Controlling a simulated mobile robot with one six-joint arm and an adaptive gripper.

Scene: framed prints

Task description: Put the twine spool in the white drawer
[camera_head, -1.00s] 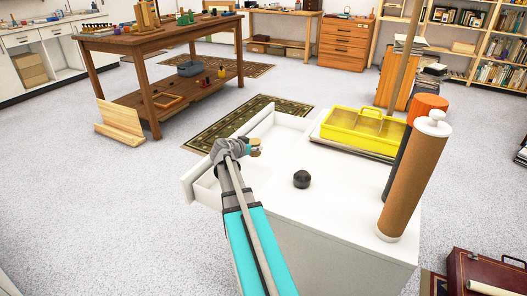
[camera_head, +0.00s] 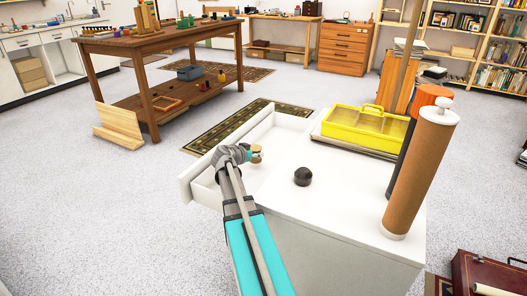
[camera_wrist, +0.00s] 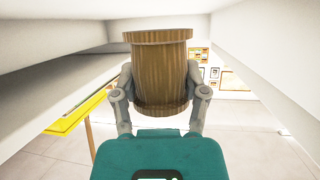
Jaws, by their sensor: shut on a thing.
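The twine spool (camera_wrist: 160,72), a brown ribbed cylinder with wider rims, sits between the two fingers of my gripper (camera_wrist: 160,95) in the wrist view. In the head view the small tan spool (camera_head: 257,153) shows at the tip of my gripper (camera_head: 249,154). The gripper is shut on it. The white drawer (camera_head: 196,176) is pulled out to the left of its white cabinet (camera_head: 335,215). My gripper and the spool are over the open drawer in the head view. My arm hides part of the drawer's inside. White panels surround the spool in the wrist view.
On the cabinet top stand a dark round object (camera_head: 303,176), a yellow caddy (camera_head: 365,129) and a tall brown cylinder (camera_head: 420,175) with a white cap. A wooden workbench (camera_head: 160,42) stands at the back left. Open floor lies left of the drawer.

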